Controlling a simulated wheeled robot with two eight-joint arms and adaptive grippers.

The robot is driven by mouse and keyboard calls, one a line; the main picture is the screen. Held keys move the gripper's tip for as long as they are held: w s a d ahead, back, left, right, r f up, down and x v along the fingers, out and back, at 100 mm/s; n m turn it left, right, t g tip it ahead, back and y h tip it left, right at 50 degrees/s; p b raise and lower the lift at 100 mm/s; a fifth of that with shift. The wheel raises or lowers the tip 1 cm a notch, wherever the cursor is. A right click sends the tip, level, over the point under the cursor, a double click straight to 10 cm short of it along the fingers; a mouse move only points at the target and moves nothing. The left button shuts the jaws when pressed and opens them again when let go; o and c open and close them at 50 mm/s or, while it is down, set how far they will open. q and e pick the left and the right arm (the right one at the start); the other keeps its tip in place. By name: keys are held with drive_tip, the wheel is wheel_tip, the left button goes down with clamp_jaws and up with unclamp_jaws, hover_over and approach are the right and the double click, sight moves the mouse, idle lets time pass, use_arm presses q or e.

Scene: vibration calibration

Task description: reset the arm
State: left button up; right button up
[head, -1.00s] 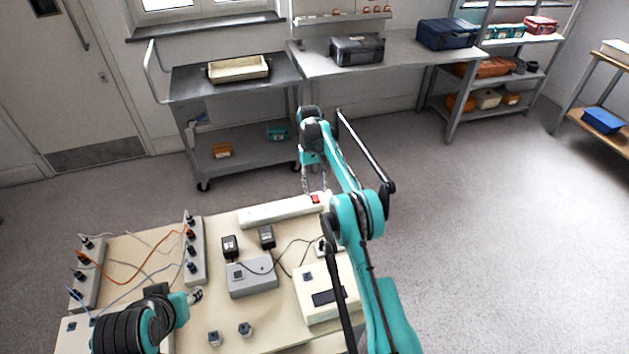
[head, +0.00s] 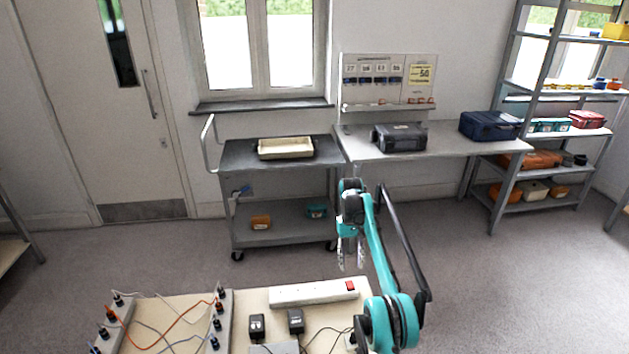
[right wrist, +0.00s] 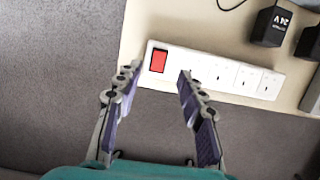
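My right arm reaches up over the far right part of the work table (head: 260,300) in the head view. Its right gripper (head: 350,255) hangs above the table's far edge, pointing down. In the right wrist view the right gripper (right wrist: 158,85) is open, its two fingers apart with nothing between them. A white power strip (head: 310,292) with a red switch lies below it along the table edge; the strip also shows in the right wrist view (right wrist: 215,75), beyond the fingertips. My left gripper is out of the head view.
Two black power adapters (head: 257,327) and terminal strips with orange and grey wires (head: 220,320) are on the table. A grey cart (head: 280,205) with a beige tray (head: 286,147) stands behind, beside a bench with a black case (head: 400,137). Floor at right is clear.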

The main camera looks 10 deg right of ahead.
drive_tip(key=s+a+r+t, duration=0.1)
drive_tip(key=s+r+t, duration=0.25)
drive_tip(key=r, duration=1.15)
drive_tip(key=s+r+t, duration=0.2)
drive_tip(key=s+r, duration=0.4)
drive_tip(key=s, duration=0.4)
drive_tip(key=s+a+f+t, duration=0.1)
drive_tip(key=s+f, duration=0.3)
drive_tip(key=s, duration=0.8)
drive_tip(key=s+a+f+t, duration=0.1)
drive_tip(key=s+f+t, duration=0.2)
drive_tip(key=s, duration=1)
wheel_tip(320, 180, down, 2)
drive_tip(key=shift+f+t, duration=0.25)
drive_tip(key=shift+t, duration=0.1)
